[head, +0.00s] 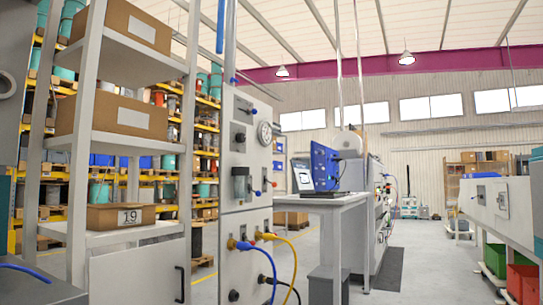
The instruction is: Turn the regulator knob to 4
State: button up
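A light grey panel (231,108) stands upright left of the middle in the head view. It carries a round white dial gauge (265,133) and, left of it, a dark knob-like part (240,137). I cannot be sure which part is the regulator knob, and no number or pointer setting is readable. Lower down is a grey unit with a dark window (241,185) and a small blue-handled part (257,193). My gripper is not in view.
Blue and yellow hoses (293,245) hang from the panel's lower part. A grey shelf with cardboard boxes (121,215) stands close on the left. A pale table (335,202) holding a blue device (324,167) stands to the right. Open floor (425,265) lies further right.

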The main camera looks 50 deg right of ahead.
aim_at(240, 138)
jog(key=z, duration=1.6)
